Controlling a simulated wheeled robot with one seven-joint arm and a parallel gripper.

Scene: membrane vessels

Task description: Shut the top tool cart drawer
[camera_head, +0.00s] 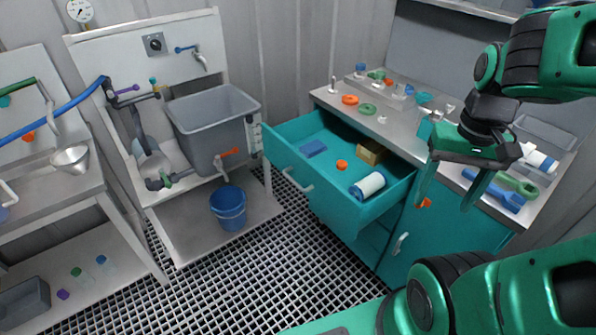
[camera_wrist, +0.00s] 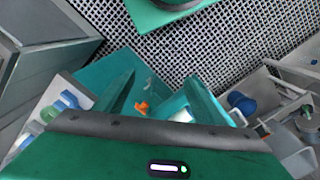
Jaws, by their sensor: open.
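The teal tool cart (camera_head: 440,235) stands at the right with a grey top. Its top drawer (camera_head: 318,190) is pulled well out toward the grated floor, with a pale handle (camera_head: 297,180) on its front. In it lie a blue block (camera_head: 313,148), an orange piece (camera_head: 342,165), a brown box (camera_head: 371,152) and a white roll with dark ends (camera_head: 368,186). My gripper (camera_head: 453,204) is open and empty, pointing down beside the cart's front, right of the drawer and apart from it. In the wrist view my fingers (camera_wrist: 158,95) show spread, with teal surfaces beyond.
Rings, fittings and blue and green tools (camera_head: 495,190) lie on the cart top. A grey sink (camera_head: 215,122) stands left of the drawer, with a blue bucket (camera_head: 229,208) on the low shelf below. The grated floor (camera_head: 250,270) before the drawer is clear.

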